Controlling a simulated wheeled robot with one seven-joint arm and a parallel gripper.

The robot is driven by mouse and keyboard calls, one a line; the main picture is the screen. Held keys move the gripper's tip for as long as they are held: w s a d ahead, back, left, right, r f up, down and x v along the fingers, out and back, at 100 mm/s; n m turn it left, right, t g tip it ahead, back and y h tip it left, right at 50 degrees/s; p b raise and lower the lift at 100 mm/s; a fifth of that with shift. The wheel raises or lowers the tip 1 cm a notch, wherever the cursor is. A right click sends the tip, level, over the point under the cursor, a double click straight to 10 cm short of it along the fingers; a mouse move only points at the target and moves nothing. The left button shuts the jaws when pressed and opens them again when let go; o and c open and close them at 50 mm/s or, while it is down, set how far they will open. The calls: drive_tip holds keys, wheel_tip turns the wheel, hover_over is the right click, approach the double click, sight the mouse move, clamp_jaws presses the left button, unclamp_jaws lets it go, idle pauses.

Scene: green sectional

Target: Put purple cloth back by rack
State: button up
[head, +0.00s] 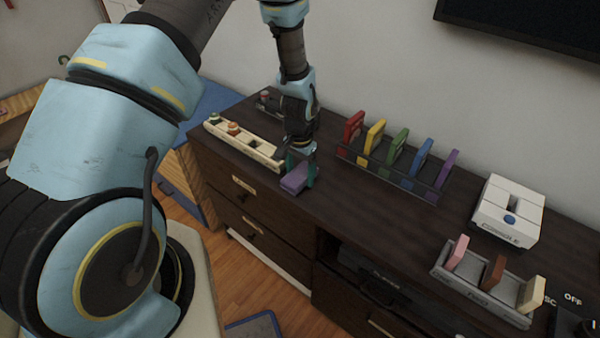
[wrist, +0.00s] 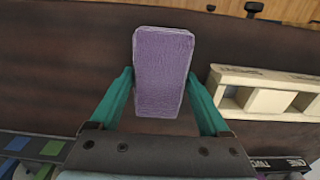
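The purple cloth (head: 295,178) is a folded, block-like lavender piece near the front edge of the dark dresser top (head: 330,215). In the wrist view the cloth (wrist: 163,70) lies between the teal fingers of my gripper (wrist: 161,80). Both fingertips appear to touch its sides, so the gripper looks shut on it. In the head view my gripper (head: 302,168) points down at the cloth. I cannot tell whether the cloth touches the dresser. A dark rack (head: 385,172) behind and to the right holds red, yellow, green, blue and purple upright pieces.
A cream slotted tray (head: 262,155) is close to the left of my gripper; it also shows in the wrist view (wrist: 225,76). A grey rack (head: 480,290) with three pieces and a white console box (head: 507,210) stand at the right. The dresser top before the dark rack is clear.

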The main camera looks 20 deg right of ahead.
sight(300, 173)
drive_tip(key=o, duration=0.3)
wheel_tip(300, 173, up, 12)
drive_tip(key=b, duration=0.3)
drive_tip(key=shift+r, duration=0.15)
drive_tip(key=w+a+r+n, duration=0.2)
drive_tip(key=a+r+n, duration=0.3)
drive_tip(key=a, duration=0.8)
drive_tip(key=s+a+r+n, duration=0.3)
drive_tip(key=a, duration=0.5)
drive_tip(key=s+a+r+n+t, duration=0.1)
drive_tip(key=s+a+r+n, duration=0.2)
drive_tip(key=a, duration=0.6)
drive_tip(key=shift+a+t, duration=0.15)
drive_tip(key=shift+t, duration=0.15)
